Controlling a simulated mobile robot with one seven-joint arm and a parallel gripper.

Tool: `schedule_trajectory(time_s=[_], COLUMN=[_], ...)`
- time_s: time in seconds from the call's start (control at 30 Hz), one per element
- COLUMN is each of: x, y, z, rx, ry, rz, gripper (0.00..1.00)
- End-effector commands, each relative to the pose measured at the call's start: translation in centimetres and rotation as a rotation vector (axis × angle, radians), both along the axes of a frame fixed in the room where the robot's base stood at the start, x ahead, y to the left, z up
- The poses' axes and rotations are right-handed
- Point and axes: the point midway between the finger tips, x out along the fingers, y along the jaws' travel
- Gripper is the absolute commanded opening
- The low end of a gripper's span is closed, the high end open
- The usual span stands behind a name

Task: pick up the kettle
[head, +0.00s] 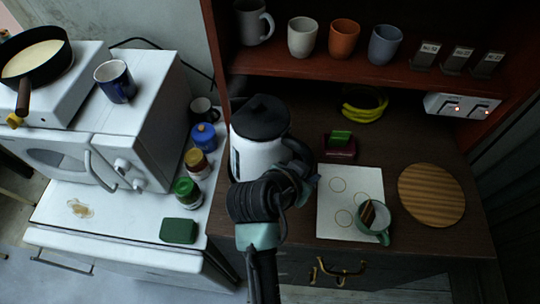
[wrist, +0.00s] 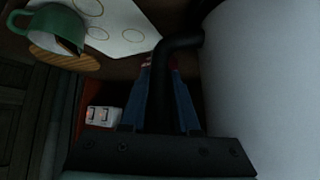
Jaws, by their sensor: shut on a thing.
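The kettle (head: 256,152) is white with a black lid and a black handle, at the left part of the dark wooden counter in the head view. Its white body (wrist: 265,75) fills the right side of the wrist view. My gripper (head: 304,172) is at the kettle's right side, partly hidden by my arm. In the wrist view my gripper (wrist: 164,75) has its two blue fingers on either side of the black handle, shut on it. My arm hides the kettle's base, so I cannot tell whether it touches the counter.
A white sheet (head: 339,218) with a green mug (head: 375,237), a round wooden board (head: 431,194), bananas (head: 364,112) and a dark red holder (head: 338,152) lie to the right. Jars (head: 197,163) stand close left. A shelf (head: 370,75) with several mugs overhangs the back.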

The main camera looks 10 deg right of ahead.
Motion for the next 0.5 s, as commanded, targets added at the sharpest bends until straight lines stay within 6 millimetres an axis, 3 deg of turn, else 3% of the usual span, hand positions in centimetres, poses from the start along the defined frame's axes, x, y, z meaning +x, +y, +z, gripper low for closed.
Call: schedule_trajectory(time_s=[0.5], x=[0.37], y=[-0.03], z=[1.1], rx=[-0.002], ry=[-0.02], rz=[0.001], gripper=[0.0])
